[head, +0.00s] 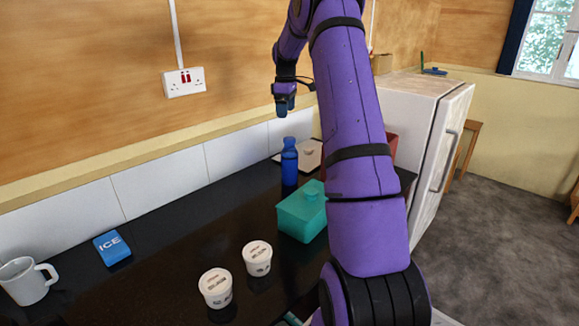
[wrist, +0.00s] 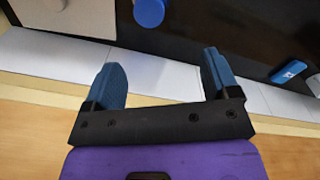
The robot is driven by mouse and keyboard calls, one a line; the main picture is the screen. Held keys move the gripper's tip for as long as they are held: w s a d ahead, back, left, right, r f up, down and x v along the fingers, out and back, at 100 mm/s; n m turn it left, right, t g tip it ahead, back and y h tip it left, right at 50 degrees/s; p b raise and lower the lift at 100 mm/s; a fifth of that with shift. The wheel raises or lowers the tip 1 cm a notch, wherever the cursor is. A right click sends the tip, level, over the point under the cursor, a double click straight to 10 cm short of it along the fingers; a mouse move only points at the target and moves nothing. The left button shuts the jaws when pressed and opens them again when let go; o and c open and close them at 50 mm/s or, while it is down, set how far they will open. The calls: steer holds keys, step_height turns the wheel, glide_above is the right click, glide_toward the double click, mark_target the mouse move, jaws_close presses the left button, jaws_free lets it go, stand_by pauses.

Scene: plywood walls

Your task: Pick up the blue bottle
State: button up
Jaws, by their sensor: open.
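The blue bottle (head: 290,165) stands upright on the dark counter near the tiled wall in the head view. In the wrist view its round top (wrist: 149,12) shows at the upper edge, only partly in frame. My gripper (head: 285,103) is above the bottle in the head view, with a clear gap between them. In the wrist view my gripper (wrist: 163,62) has its two blue fingers spread apart with nothing between them. The bottle's top lies beyond the fingertips there.
A teal lidded box (head: 302,214) stands close in front of the bottle. A white lidded or flat item (head: 309,153) is behind it. Two white tubs (head: 215,287), a blue ICE pack (head: 112,247) and a mug (head: 27,281) stand leftward. A fridge (head: 425,135) stands right.

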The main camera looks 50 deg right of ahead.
steer(key=d+f, duration=0.2)
glide_above(289, 138)
steer(key=f, duration=0.4)
steer(key=shift+s+d+f, duration=0.15)
steer(key=shift+d+f, duration=0.05)
steer(key=shift+d, duration=0.05)
steer(key=shift+a+f, duration=0.15)
steer(key=shift+f, duration=1.45)
steer(key=shift+a+f, duration=0.1)
steer(key=shift+f, duration=1.45)
jaws_close()
